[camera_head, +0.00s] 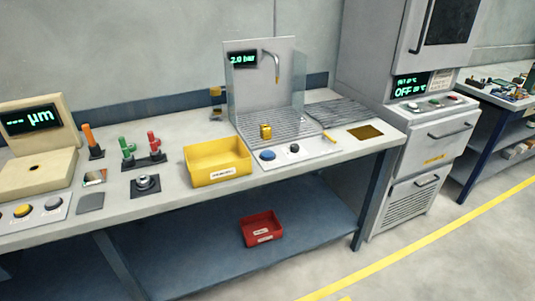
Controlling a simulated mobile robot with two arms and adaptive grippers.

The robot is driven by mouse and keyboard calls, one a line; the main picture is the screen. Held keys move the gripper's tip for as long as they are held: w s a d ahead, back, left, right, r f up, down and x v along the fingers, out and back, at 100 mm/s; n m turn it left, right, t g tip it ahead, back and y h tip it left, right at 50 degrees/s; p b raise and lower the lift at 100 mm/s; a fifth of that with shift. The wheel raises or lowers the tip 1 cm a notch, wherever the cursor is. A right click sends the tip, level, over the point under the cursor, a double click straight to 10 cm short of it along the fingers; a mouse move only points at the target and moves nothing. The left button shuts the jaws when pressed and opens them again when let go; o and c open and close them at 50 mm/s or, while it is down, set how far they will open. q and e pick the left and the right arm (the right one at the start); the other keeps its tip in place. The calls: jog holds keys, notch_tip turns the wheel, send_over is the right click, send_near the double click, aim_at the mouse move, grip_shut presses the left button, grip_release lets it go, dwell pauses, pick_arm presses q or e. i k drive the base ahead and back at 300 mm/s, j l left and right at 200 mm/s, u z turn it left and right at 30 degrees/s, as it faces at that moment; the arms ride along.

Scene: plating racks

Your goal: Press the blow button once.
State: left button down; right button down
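The blow station (265,80) has a clear-sided booth, a curved nozzle (275,65) and a display (243,59) reading 2.0 bar. Its front panel (315,152) carries a large blue button (267,155) and a smaller black button or knob (294,148). I cannot read any label that says which one is blow. A small gold part (265,131) stands on the slotted grate (285,124) under the nozzle. Neither of my grippers is in view.
A yellow bin (217,163) stands left of the panel. A gauge (36,135), coloured tools (128,148) and more buttons (22,210) sit further left. A red bin (262,229) is on the lower shelf. An oven (420,110) stands right. The foreground floor is clear.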

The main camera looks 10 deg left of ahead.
aim_at(265, 154)
jog(key=i+l+u, duration=0.3)
jog(key=i+l, duration=0.15)
jog(key=l, duration=0.15)
jog(key=i+l+u, duration=0.3)
jog(key=l, duration=0.35)
jog(key=i+l+u, duration=0.15)
jog(key=i+l, duration=0.15)
jog(key=i+l+u, duration=0.15)
jog(key=l, duration=0.35)
jog(key=i+l+u, duration=0.15)
jog(key=l, duration=0.25)
